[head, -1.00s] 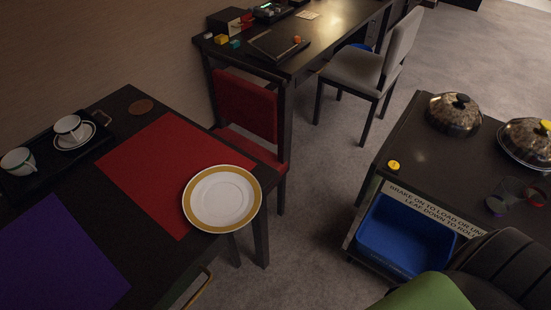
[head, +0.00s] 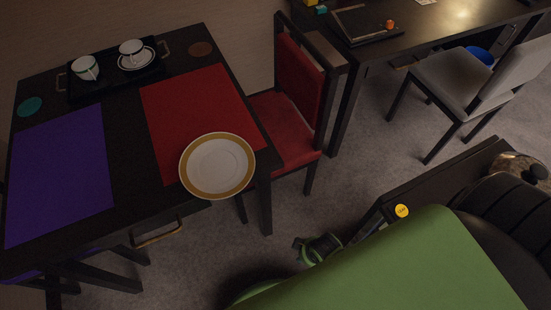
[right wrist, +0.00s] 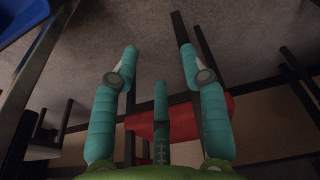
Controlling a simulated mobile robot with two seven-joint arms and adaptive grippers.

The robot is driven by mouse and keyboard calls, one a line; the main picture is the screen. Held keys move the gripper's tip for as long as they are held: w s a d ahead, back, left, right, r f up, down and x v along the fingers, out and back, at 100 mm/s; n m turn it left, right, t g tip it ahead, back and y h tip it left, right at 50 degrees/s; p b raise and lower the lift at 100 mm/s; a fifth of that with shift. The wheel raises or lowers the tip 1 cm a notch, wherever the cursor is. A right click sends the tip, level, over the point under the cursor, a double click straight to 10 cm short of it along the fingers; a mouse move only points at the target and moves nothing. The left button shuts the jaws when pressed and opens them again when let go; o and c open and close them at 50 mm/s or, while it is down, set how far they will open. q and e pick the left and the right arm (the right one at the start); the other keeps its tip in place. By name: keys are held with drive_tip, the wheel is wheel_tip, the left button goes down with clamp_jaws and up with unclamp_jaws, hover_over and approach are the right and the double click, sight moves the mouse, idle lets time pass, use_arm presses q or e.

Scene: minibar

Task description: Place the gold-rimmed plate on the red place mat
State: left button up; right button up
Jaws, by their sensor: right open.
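In the head view my green right arm crosses the lower right, away from the plate. My left gripper is not in view.
A purple mat (head: 60,175) lies left of the red one. A black tray (head: 112,92) with two cups stands at the back. A red chair (head: 285,125) stands right of the table. A trolley (head: 425,190) is at the right, partly hidden by my arm.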

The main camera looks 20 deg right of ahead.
drive_tip(key=w+d+r+n+t+h+p, duration=0.1)
drive_tip(key=w+r+t, duration=0.2)
drive_tip(key=w+r, duration=0.5)
drive_tip(key=w+d+r+n+t+p, duration=0.15)
drive_tip(key=w+r, duration=0.25)
drive_tip(key=r, duration=0.7)
drive_tip(key=w+r+t+h+p, duration=0.1)
drive_tip(key=w+r+t, duration=0.4)
drive_tip(key=r, duration=0.5)
drive_tip(key=w+a+r+n+t+y, duration=0.3)
drive_tip(key=w+a+r+n+y, duration=0.6)
drive_tip(key=n, duration=0.4)
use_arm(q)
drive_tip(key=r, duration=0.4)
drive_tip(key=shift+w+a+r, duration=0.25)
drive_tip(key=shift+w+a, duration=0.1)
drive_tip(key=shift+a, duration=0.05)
use_arm(e)
drive_tip(key=s+d+f+n+g+y, duration=0.2)
drive_tip(key=s+d+f+n+g, duration=0.1)
drive_tip(key=s+f+n+g, duration=0.5)
wheel_tip(320, 180, down, 4)
drive_tip(key=n+g, duration=0.2)
drive_tip(key=shift+d+r+g+y, duration=0.2)
drive_tip(key=shift+r+g+y, duration=0.05)
drive_tip(key=shift+g+y, duration=0.15)
drive_tip(key=shift+a, duration=0.1)
